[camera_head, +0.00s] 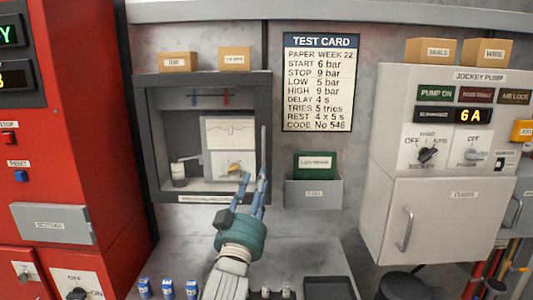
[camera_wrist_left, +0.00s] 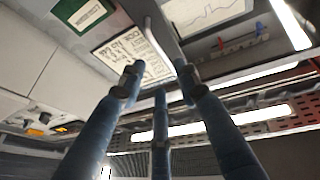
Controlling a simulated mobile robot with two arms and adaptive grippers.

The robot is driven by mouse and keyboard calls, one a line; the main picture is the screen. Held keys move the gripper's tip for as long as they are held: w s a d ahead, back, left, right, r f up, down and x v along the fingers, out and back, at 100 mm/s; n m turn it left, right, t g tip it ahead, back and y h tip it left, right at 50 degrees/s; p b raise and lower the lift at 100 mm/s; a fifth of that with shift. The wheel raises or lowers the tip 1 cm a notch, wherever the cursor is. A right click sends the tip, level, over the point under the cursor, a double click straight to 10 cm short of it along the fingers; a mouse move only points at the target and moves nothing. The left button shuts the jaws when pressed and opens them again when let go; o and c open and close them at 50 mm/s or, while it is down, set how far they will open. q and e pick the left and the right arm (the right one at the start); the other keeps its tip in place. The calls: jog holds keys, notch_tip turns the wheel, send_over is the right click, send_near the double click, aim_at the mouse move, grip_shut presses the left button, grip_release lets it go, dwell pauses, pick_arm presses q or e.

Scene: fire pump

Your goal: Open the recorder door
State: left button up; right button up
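The recorder (camera_head: 153,140) is a dark grey wall box with chart paper (camera_head: 229,132), a small bottle and a knob inside. A pale upright bar, which looks like the door handle (camera_head: 263,140), stands at its right side; a door panel is hard to make out. My left gripper (camera_head: 255,182) is open and empty just below the handle, at the recorder's lower right corner. In the left wrist view the pale handle (camera_wrist_left: 164,38) shows just beyond and between the spread fingertips; I cannot tell whether they touch it. My right gripper is not in view.
A test card (camera_head: 321,82) and a grey wall holder (camera_head: 314,194) with a green item are right of the recorder. Boxes sit on top of the recorder. The jockey pump cabinet (camera_head: 430,225) stands at right, a red cabinet (camera_head: 90,120) at left.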

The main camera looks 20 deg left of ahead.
pick_arm(q)
jog(key=p+x, duration=0.1)
jog(key=x, duration=0.2)
jog(key=p+x, duration=0.1)
jog(key=x, duration=0.6)
jog(key=shift+w+r+p, duration=0.1)
jog(key=shift+r+p, duration=0.3)
jog(key=shift+r, duration=0.1)
jog(key=shift+w, duration=0.15)
grip_shut()
